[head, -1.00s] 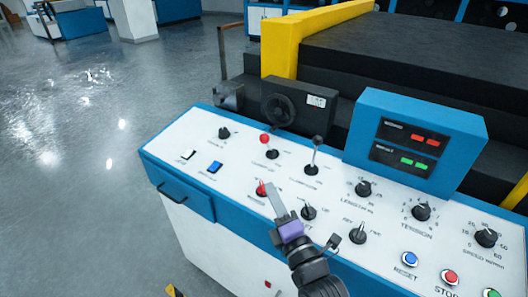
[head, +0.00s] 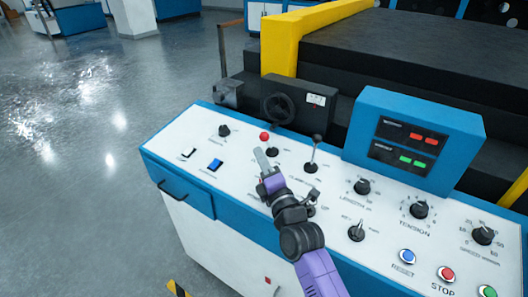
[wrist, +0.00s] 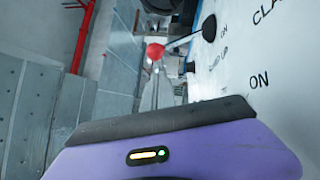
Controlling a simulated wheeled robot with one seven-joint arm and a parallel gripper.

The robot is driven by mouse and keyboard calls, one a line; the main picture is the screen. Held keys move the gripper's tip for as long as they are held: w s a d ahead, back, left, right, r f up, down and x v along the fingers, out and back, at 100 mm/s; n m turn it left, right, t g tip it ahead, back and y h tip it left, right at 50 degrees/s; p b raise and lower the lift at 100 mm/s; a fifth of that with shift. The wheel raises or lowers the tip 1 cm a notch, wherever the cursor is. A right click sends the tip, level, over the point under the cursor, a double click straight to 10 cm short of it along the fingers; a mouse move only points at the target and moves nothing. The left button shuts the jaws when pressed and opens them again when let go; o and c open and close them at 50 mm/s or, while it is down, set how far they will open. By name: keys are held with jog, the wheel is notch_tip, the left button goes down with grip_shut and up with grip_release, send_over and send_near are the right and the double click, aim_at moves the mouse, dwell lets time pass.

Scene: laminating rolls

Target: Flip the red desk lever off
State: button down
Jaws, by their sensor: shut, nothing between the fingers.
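A lever with a red ball (head: 264,137) and a dark base stands on the white panel of the blue desk (head: 150,157). Its red ball also shows in the wrist view (wrist: 155,51), with a dark shaft running to its base on the right. My gripper (head: 261,157) is shut and empty, its fingertips just below this lever in the head view; I cannot tell whether they touch it. A smaller red-tipped switch, seen lower on the panel before, is now hidden behind my gripper.
A silver lever (head: 314,152) stands to the right. A rocker switch (head: 215,165) lies left, a knob (head: 224,130) upper left. A handwheel (head: 280,107) is behind the panel. A blue display box (head: 415,140) rises at the right.

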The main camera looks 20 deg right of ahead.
aim_at(265, 136)
jog(key=shift+w+d+r, duration=0.4)
jog(key=shift+w+d, duration=0.35)
jog(key=shift+w, duration=0.05)
jog(key=shift+r, duration=0.1)
jog(key=shift+w+d+r+m+g+p, duration=0.25)
jog(key=shift+r+m+g+p, duration=0.2)
jog(key=shift+p, duration=0.5)
jog(key=shift+w+d+r+m+p, duration=0.2)
jog(key=shift+d+r+m+p, duration=0.05)
jog(key=shift+d+p, duration=0.3)
jog(key=shift+w+r, duration=0.1)
jog(key=shift+r, duration=0.05)
jog(key=shift+w+d+r+m+g+p, duration=0.35)
jog(key=shift+w+d+m+g, duration=0.15)
jog(key=shift+d+m, duration=0.2)
jog(key=shift+w+d+r+m+g+p, duration=0.3)
jog(key=shift+w+d+m+g+p, duration=0.1)
jog(key=shift+d+m+g, duration=0.25)
jog(key=shift+w+d+r+m+g+p, duration=0.35)
jog(key=shift+w+d+m+g, duration=0.15)
jog(key=shift+m, duration=0.25)
jog(key=shift+d, duration=0.15)
